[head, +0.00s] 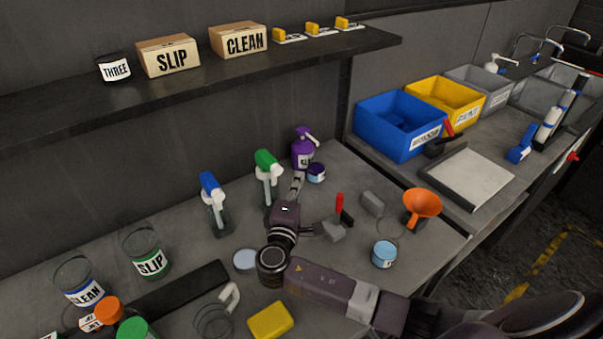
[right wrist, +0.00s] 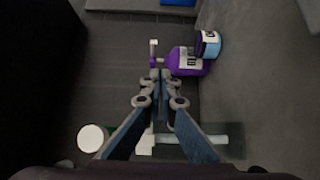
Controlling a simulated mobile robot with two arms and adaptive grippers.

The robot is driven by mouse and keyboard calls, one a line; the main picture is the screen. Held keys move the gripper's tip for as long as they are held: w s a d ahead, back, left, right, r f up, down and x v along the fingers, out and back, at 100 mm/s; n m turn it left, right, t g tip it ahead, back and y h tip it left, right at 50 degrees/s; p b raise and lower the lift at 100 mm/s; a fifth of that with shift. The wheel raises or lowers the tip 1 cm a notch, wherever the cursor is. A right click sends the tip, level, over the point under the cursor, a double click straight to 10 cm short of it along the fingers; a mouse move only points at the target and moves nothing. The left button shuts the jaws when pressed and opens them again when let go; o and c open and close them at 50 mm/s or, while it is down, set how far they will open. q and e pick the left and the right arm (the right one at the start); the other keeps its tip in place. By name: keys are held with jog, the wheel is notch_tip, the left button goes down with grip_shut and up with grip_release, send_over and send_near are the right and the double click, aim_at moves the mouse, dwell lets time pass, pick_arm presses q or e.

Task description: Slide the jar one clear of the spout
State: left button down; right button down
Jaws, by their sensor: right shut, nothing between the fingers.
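The small jar (head: 316,173), dark purple with a pale blue part, stands on the counter against the purple pump bottle (head: 302,152), at its right front. I take it for jar one; its label is not readable. The bottle's spout (head: 313,138) points right, above the jar. In the right wrist view the jar (right wrist: 208,43) sits right beside the bottle (right wrist: 186,61). My right gripper (head: 298,180) is shut and empty, its fingertips just in front of the bottle and left of the jar. The fingertips show in the right wrist view (right wrist: 160,75). My left gripper is out of view.
A green spray bottle (head: 267,174) and a blue one (head: 213,200) stand left of my right gripper. A scraper with a red handle (head: 339,207), a grey block (head: 372,203), an orange funnel (head: 422,205) and a pale blue jar (head: 384,254) are to the right.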

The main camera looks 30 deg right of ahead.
aim_at(316, 169)
jog(key=f+b, duration=0.3)
jog(key=f, duration=0.1)
jog(key=shift+w+f+b, duration=0.2)
jog(key=shift+b, duration=0.1)
jog(key=shift+f, duration=0.25)
jog(key=shift+w, duration=0.1)
jog(key=shift+w+d+r, duration=0.1)
jog(key=shift+w+d, duration=0.05)
jog(key=shift+d, duration=0.1)
jog(key=p+x, duration=0.1)
jog(key=x, duration=0.7)
jog(key=shift+w+d+p, duration=0.3)
jog(key=shift+w+d, duration=0.1)
jog(key=shift+w, duration=0.15)
